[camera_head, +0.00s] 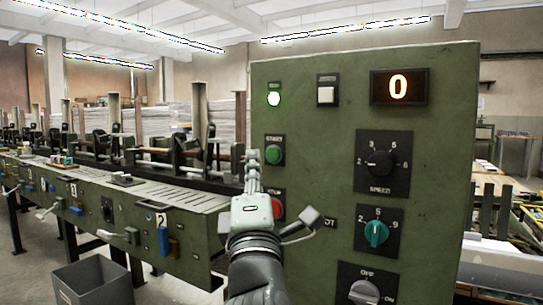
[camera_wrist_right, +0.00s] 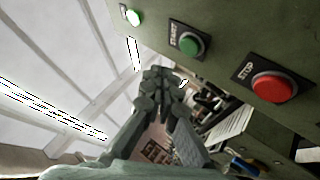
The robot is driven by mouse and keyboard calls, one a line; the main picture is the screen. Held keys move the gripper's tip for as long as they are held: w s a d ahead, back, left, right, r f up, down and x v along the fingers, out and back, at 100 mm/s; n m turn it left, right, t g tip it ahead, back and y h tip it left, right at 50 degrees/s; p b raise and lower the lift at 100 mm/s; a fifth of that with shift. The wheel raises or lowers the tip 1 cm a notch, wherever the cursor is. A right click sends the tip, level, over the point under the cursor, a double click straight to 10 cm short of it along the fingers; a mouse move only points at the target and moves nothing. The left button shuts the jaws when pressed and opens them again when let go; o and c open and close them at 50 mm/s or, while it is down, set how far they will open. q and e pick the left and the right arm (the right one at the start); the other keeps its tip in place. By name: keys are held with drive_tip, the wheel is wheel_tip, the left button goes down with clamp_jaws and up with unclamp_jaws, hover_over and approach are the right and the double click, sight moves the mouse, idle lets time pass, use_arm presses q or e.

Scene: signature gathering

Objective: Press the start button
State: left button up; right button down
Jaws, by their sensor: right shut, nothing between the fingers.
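The green start button (camera_head: 274,154) sits on the left part of a green control panel (camera_head: 320,130). It also shows in the right wrist view (camera_wrist_right: 190,45) under a START label. My right gripper (camera_head: 253,157) is shut and empty, its fingertips pointing up just left of the start button in the head view. In the right wrist view the shut fingers (camera_wrist_right: 160,80) are left of and below the button, with a gap in the picture. Contact cannot be told. The red stop button (camera_head: 278,207) is partly hidden behind my gripper and shows whole in the wrist view (camera_wrist_right: 274,87). My left gripper is not in view.
Speed knob (camera_head: 380,163), teal knob (camera_head: 376,233) and off/on switch (camera_head: 364,292) are right. A long machine (camera_head: 180,200) and grey bin (camera_head: 95,285) are left.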

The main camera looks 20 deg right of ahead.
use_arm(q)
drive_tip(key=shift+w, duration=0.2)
use_arm(e)
drive_tip(key=shift+s+a, duration=0.65)
drive_tip(key=shift+a, duration=0.15)
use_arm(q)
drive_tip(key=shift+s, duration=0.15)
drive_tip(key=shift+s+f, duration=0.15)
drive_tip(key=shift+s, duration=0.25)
